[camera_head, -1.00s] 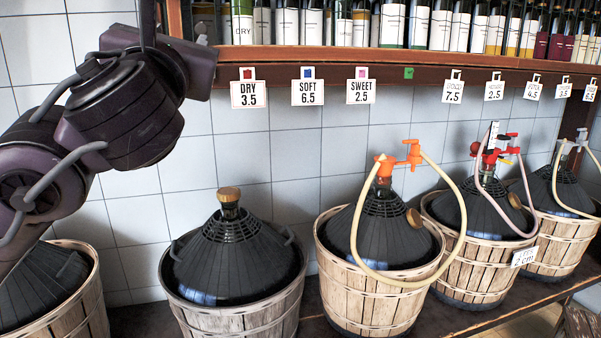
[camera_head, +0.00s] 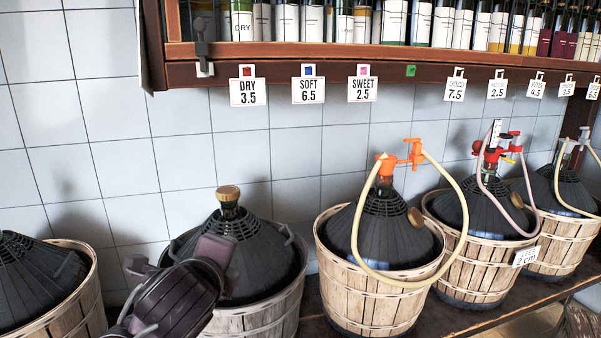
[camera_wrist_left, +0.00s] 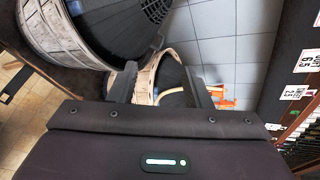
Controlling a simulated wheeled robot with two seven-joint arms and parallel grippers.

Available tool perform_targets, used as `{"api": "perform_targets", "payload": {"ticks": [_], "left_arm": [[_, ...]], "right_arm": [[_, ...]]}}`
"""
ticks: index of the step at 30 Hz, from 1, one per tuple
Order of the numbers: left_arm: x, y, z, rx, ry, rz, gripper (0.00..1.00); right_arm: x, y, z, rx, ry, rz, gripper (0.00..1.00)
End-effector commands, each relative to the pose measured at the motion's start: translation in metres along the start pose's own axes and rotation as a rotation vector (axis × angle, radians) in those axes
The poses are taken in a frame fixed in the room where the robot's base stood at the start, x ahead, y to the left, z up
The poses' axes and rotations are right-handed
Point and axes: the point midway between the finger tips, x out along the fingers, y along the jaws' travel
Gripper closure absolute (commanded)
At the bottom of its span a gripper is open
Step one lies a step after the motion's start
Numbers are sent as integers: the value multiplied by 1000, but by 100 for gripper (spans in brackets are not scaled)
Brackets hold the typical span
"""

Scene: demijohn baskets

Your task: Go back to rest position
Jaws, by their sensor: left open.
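My left arm (camera_head: 178,300) shows low in the head view, in front of the corked demijohn (camera_head: 232,255) and its basket. Beyond the fingers is a wooden basket (camera_wrist_left: 147,76) with a demijohn (camera_wrist_left: 170,78) and a pale hose, partly hidden by the fingers. An orange tap (camera_wrist_left: 222,97) shows beside the right finger. My right gripper is in neither view.
Several dark demijohns in wooden baskets stand on a dark shelf; one has an orange tap (camera_head: 415,152) and hose. Above runs a wooden bottle shelf (camera_head: 290,67) with price tags (camera_head: 248,90). The tiled wall (camera_head: 110,150) at upper left is unobstructed.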

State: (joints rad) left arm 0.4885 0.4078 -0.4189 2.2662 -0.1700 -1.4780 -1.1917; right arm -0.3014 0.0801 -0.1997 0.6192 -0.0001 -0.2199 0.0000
Motion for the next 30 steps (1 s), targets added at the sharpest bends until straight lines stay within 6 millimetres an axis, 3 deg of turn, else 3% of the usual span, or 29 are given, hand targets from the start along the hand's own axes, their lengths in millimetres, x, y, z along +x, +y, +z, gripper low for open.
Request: {"api": "perform_targets", "payload": {"ticks": [1,3,9,12,18,27,30], "left_arm": [[3,33,-11,-134,32,72,56],[3,72,-22,-326,50,163,56],[-15,184,-47,-860,-3,447,56],[-31,229,-54,-1077,-76,568,56],[-61,291,-63,-1370,-234,729,56],[-106,356,-70,-1659,-487,884,56],[-85,376,-80,-1648,-484,888,56]], "right_arm": [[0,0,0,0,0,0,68],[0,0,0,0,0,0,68],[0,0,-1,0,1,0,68],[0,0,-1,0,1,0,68],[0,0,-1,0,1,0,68],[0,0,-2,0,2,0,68],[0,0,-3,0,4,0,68]]}}
